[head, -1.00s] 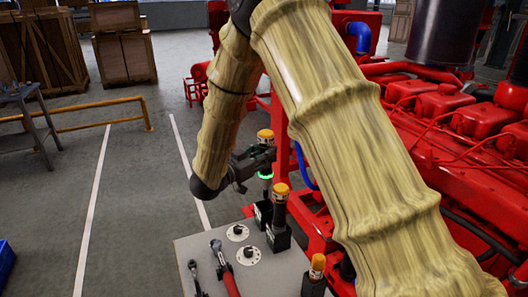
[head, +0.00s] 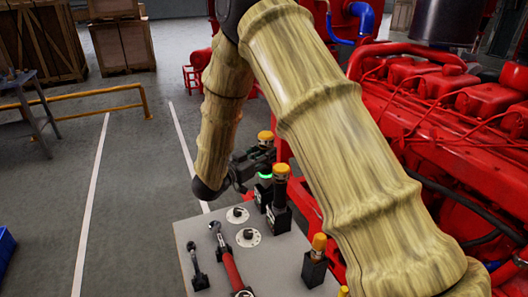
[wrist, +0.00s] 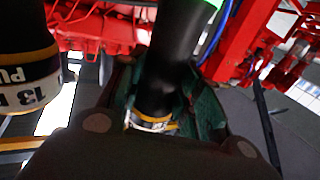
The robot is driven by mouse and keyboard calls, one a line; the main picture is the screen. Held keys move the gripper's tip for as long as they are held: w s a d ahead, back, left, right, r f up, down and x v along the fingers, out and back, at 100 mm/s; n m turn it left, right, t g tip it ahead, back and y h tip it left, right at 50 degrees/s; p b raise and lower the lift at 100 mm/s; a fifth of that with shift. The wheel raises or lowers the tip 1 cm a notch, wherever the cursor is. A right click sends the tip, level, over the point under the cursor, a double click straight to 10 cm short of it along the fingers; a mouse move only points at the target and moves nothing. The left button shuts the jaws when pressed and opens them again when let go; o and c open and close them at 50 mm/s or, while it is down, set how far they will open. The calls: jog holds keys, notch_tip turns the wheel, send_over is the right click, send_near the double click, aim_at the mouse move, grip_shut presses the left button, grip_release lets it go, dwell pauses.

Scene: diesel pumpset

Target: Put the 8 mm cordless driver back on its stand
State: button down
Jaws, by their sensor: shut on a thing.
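My gripper (head: 256,163) is shut on a black cordless driver (head: 265,137) with an orange cap and a lit green ring. In the wrist view the driver's dark body (wrist: 168,65) stands between the green-lined fingers; its label (wrist: 150,122) is too blurred to read. The driver is roughly upright at the far edge of the grey table (head: 203,230). A black stand (head: 262,196) is just below it, partly hidden by a neighbouring driver. I cannot tell whether the held driver touches the stand.
A neighbouring orange-capped driver (head: 281,185) stands close in front in its own holder; a driver marked 13 (wrist: 25,75) is close at left in the wrist view. Another driver (head: 318,245), a red-handled wrench (head: 229,263) and two white discs share the table. A red engine (head: 450,130) is at right.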

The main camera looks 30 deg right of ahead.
aim_at(264, 173)
jog(key=shift+f+b, duration=0.65)
jog(key=shift+f, duration=2)
dwell(1.1)
jog(key=c, duration=0.9)
grip_release()
jog(key=shift+f, duration=0.1)
jog(key=shift+s+a, duration=0.1)
jog(key=shift+a, duration=0.05)
jog(key=v, duration=1.1)
jog(key=shift+s+a, duration=0.1)
jog(key=shift+a, duration=0.3)
